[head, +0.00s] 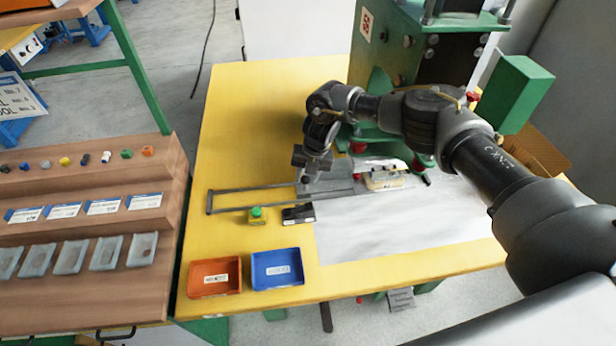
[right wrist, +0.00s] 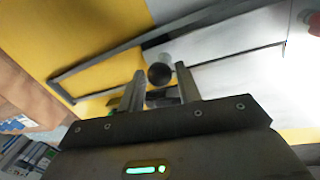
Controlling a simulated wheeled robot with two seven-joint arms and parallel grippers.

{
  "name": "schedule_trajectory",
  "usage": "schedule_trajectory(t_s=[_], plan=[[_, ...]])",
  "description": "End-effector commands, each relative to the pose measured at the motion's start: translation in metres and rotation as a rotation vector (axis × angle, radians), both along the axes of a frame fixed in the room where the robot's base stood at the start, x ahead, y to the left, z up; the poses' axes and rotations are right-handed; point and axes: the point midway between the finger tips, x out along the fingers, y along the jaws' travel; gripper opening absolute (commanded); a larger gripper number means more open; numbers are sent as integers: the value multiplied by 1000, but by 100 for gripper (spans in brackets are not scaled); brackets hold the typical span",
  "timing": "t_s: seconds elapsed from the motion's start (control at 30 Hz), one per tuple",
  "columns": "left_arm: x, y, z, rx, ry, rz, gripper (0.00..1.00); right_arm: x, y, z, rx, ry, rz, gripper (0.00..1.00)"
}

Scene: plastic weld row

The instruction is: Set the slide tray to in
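A pale block (head: 385,180) sits at the rails' right end, under the green machine. My right gripper (head: 312,172) is over the middle of the rails, pointing down. In the right wrist view its two fingers (right wrist: 160,72) are apart, with a round dark-ended knob (right wrist: 159,74) between their tips. Narrow gaps show on both sides of the knob. The rails also show in the right wrist view (right wrist: 100,66). My left gripper is not in view.
A green button box (head: 257,215) and a small black block (head: 298,214) stand just in front of the rails. An orange bin (head: 215,278) and a blue bin (head: 277,269) are at the front edge. The green press (head: 400,50) rises behind. The table's back left is clear.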

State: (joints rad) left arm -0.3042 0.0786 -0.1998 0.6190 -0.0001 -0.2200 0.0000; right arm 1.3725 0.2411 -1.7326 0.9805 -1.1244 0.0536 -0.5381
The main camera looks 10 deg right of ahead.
Motion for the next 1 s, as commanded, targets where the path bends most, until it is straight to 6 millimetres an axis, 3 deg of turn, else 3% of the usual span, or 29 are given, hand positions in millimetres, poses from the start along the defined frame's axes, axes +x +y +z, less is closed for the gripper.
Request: schedule_trajectory(t_s=[0.1,0.47,1.0], plan=[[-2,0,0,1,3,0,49,0,-2,0,0,1,-3,49],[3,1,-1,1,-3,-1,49,0,-3,6,1,-1,-3,49],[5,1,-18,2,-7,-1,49,-5,-20,95,1,-2,-3,49]])
